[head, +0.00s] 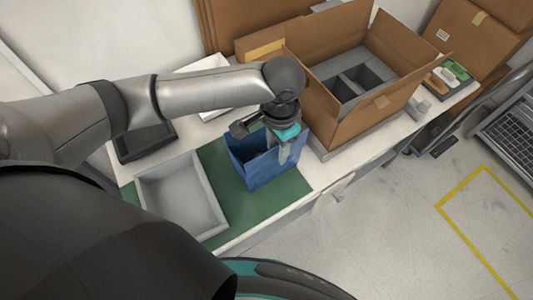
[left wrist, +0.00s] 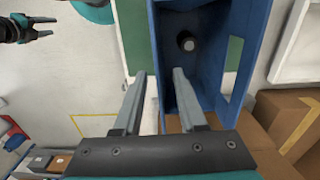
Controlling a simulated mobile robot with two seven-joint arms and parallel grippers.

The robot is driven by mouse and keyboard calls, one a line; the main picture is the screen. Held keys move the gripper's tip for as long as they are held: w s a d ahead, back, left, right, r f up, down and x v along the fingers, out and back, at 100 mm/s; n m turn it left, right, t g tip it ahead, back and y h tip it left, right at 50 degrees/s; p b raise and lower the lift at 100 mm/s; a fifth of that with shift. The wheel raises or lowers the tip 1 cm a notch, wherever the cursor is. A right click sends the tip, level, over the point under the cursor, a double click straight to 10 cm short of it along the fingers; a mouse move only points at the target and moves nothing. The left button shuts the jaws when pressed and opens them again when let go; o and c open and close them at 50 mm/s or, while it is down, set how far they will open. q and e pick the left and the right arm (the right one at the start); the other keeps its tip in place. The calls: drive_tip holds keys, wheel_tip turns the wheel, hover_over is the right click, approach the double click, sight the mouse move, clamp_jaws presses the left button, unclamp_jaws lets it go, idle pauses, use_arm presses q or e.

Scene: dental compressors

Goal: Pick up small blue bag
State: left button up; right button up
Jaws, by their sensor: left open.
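The small blue bag (head: 262,170) stands upright and open-topped on the green mat (head: 285,192). My left gripper (head: 286,148) points down at the bag's right part in the head view. In the left wrist view the left gripper (left wrist: 159,74) is open, with its fingers on either side of one wall of the blue bag (left wrist: 157,65). One finger is over the bag's inside, the other outside; I cannot tell whether they touch it. A dark round thing (left wrist: 187,43) shows inside the bag. My right gripper (left wrist: 42,27) is far off, with its fingers apart.
A grey-white tray (head: 205,225) stands left of the bag. A large open cardboard box (head: 330,122) with dividers stands close on the right. A dark device (head: 146,143) and a white tray (head: 222,113) lie behind. The bench's front edge is near the bag.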

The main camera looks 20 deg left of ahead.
use_arm(q)
drive_tip(key=shift+f, duration=1.4)
clamp_jaws()
